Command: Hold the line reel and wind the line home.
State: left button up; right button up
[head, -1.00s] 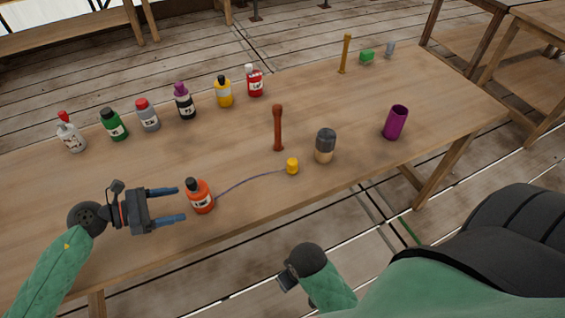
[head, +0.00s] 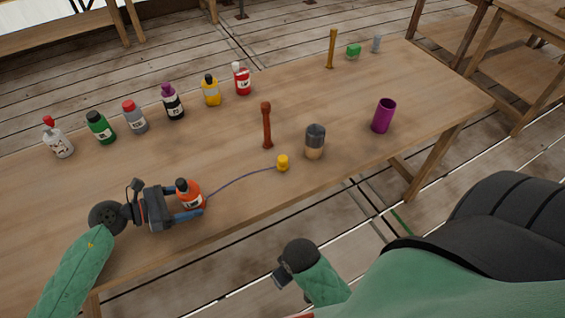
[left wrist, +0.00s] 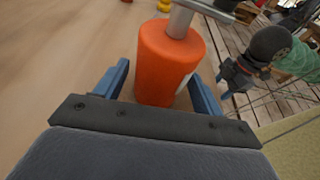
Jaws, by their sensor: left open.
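The line reel appears as an orange, bottle-like cylinder (head: 189,196) with a dark top and a pale label, upright near the table's front edge. A thin purple line (head: 238,180) runs slackly from it to a small yellow cylinder (head: 283,163). My left gripper (head: 195,203) is open around the orange reel, one blue finger on each side. The left wrist view shows the orange body (left wrist: 166,65) between the fingers, with a grey piece across its top. My right gripper (head: 282,278) is off the table's front edge; its jaws are not clear.
Several labelled bottles, one of them green (head: 100,127), stand along the back left of the table. A brown-red post (head: 266,125), a grey-and-tan cup (head: 314,142) and a purple cup (head: 384,116) stand to the right. The table (head: 440,100) is bare at the right.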

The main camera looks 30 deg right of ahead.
pick_arm(q)
jog(key=shift+d, duration=0.1)
jog(key=c, duration=0.7)
jog(key=shift+o, duration=0.2)
dwell(0.8)
